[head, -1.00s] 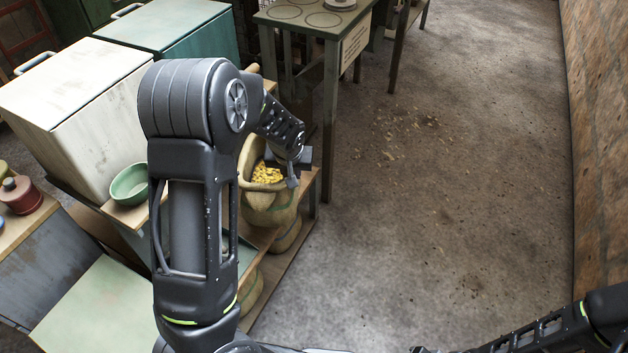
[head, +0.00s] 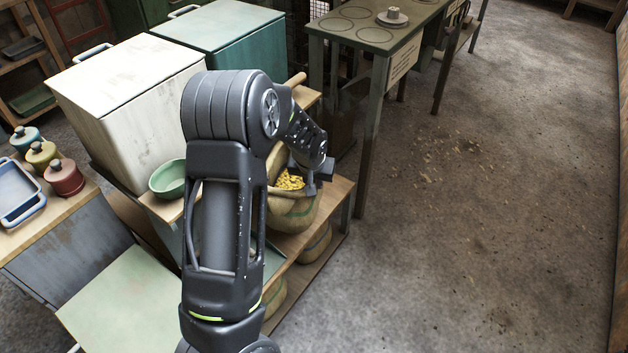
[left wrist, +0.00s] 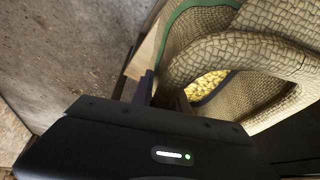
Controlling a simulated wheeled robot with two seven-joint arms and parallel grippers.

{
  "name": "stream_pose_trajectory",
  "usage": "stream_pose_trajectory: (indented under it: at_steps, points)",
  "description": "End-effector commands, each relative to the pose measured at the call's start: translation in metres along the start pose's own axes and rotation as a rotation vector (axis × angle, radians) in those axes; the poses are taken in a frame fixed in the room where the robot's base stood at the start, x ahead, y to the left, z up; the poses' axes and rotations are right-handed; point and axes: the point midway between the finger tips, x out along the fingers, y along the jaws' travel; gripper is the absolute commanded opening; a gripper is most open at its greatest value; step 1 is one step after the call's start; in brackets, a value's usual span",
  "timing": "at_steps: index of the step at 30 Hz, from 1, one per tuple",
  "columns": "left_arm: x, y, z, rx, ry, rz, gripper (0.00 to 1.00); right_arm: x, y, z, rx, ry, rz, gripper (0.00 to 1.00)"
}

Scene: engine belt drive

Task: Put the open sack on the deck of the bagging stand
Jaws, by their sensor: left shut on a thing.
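The open sack (head: 292,211), woven tan with yellow kernels inside, is by a low wooden shelf unit (head: 338,192), left of centre in the head view. I cannot tell whether it rests on the shelf or hangs just above it. My left gripper (head: 314,179) is shut on the sack at its rolled rim; its fingers are partly hidden. In the left wrist view the sack (left wrist: 262,52) fills the upper right, with its rim and a green band close to the gripper. My right gripper is out of view. I cannot tell for sure which surface is the stand's deck.
A pale green flat top (head: 130,308) lies at lower left. A green bowl (head: 168,178) stands beside a white bin (head: 125,105) and a teal bin (head: 225,40). A grey-green table with ring marks (head: 375,34) stands behind.

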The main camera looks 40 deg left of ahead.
Motion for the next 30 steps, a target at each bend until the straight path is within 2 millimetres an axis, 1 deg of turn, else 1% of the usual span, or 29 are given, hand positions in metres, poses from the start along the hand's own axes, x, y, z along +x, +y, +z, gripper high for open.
stream_pose_trajectory:
  at_steps: [2,9,12,23,24,30]
  points:
    - [0.004,0.000,0.000,0.002,0.005,0.000,0.00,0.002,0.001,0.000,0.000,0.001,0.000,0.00]
    - [0.034,0.001,0.013,0.002,0.003,0.000,0.00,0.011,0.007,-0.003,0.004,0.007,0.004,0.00]
    - [0.043,-0.001,0.015,-0.001,0.005,0.000,0.00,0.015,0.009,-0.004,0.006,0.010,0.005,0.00]
    - [0.044,-0.002,0.015,0.002,0.006,0.001,0.00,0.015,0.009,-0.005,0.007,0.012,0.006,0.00]
    - [0.047,-0.002,0.018,0.000,-0.001,0.000,0.21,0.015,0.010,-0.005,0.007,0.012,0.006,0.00]
    - [0.046,-0.002,0.018,0.000,-0.001,0.000,0.37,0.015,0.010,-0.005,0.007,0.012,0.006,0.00]
